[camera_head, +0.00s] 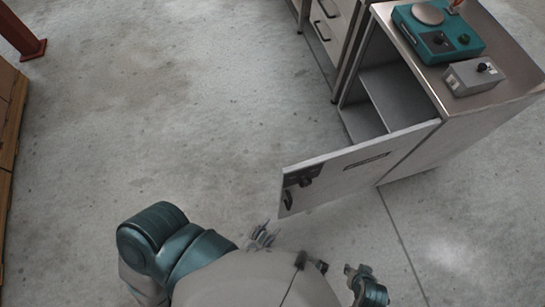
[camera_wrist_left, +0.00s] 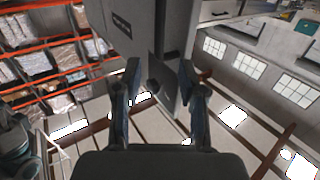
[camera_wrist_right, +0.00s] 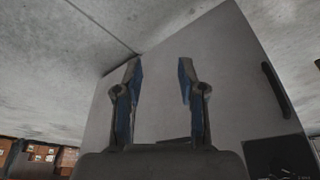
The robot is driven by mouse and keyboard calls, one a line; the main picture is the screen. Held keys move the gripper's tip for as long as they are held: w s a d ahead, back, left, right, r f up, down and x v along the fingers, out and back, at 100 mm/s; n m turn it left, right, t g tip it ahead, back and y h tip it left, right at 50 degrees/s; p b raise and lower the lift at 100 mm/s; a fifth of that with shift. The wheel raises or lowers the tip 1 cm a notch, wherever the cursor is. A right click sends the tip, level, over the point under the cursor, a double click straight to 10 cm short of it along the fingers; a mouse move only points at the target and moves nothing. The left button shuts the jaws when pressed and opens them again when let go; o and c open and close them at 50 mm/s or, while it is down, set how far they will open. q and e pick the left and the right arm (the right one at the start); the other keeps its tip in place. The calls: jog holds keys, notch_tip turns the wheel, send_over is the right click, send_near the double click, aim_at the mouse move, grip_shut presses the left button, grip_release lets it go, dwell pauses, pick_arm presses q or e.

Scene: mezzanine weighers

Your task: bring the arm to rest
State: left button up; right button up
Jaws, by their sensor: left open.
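My left gripper (camera_head: 262,236) is low beside the free edge of the open cabinet door (camera_head: 350,168), apart from it in the head view. In the left wrist view its two fingers (camera_wrist_left: 159,85) are spread, with nothing held. The door's grey panel (camera_wrist_left: 140,22) rises just beyond them; I cannot tell whether they touch it. The door has a dark latch (camera_head: 302,178). In the right wrist view my right gripper's fingers (camera_wrist_right: 160,85) are spread and empty, before a pale panel (camera_wrist_right: 225,60) with a dark handle (camera_wrist_right: 276,92).
The cabinet (camera_head: 480,105) stands open at right, showing a shelf (camera_head: 400,95). On top are a teal scale (camera_head: 440,38) and a small grey box (camera_head: 473,77) with a knob. Drawers (camera_head: 328,25) stand behind. Bare concrete floor (camera_head: 180,110) is free at left and centre.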

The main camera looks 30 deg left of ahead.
pick_arm(q)
jog(key=w+a+f+g+p, duration=0.25)
jog(key=f+g+p, duration=0.25)
jog(key=f+g, duration=0.3)
jog(key=s+a+f+g+y+p, duration=0.2)
jog(key=s+a+f+g+p, duration=0.1)
jog(key=s+a+f+g, duration=0.2)
jog(key=s+a+g, duration=0.2)
jog(key=a+g, duration=0.1)
jog(key=shift+s+y, duration=0.2)
jog(key=shift+y, duration=0.1)
pick_arm(e)
jog(key=s+f, duration=0.2)
jog(key=f, duration=0.8)
jog(key=s+f+g, duration=0.1)
jog(key=s+f, duration=0.2)
jog(key=f, duration=0.7)
jog(key=shift+d+g, duration=0.3)
jog(key=shift+d, duration=0.05)
jog(key=shift+f, duration=0.1)
